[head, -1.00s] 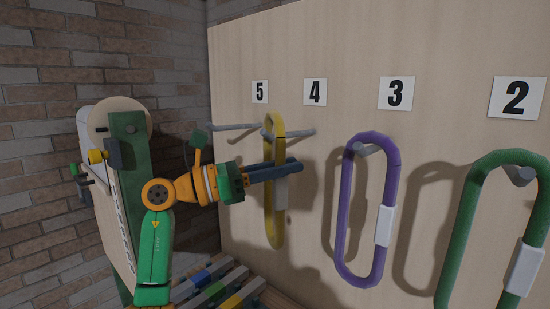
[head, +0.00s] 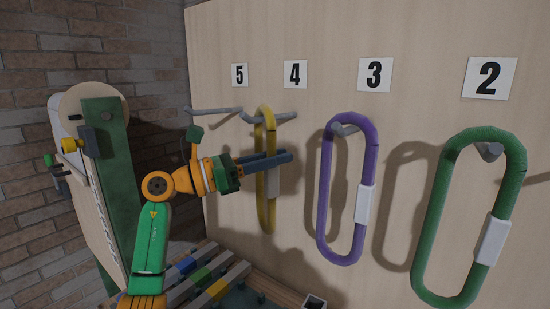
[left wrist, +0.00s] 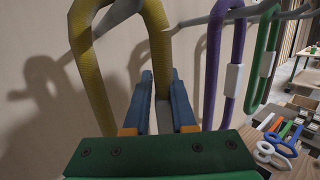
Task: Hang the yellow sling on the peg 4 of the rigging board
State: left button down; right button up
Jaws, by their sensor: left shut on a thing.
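The yellow sling (head: 260,207) is a long upright loop with a pale sleeve (head: 273,182). Its top is at peg 4 (head: 286,116), under the label 4 (head: 295,74). The peg appears to pass through the loop, and in the left wrist view a grey peg (left wrist: 118,14) shows inside the sling's top (left wrist: 88,50). I cannot tell whether the sling's top rests on it. My left gripper (head: 275,161) is shut on the sling's near side, just above the sleeve. The jaws also show in the left wrist view (left wrist: 162,98). My right gripper is not in view.
Peg 5 (head: 212,110) is bare and sticks out left of the yellow sling. A purple sling (head: 324,200) hangs on peg 3, and a green sling (head: 435,215) hangs on peg 2. A slatted surface with coloured blocks (head: 201,276) lies below.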

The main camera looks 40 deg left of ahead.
pick_arm(q)
jog(key=shift+f, duration=0.1)
jog(key=c, duration=0.7)
grip_release()
jog(key=shift+o, duration=0.2)
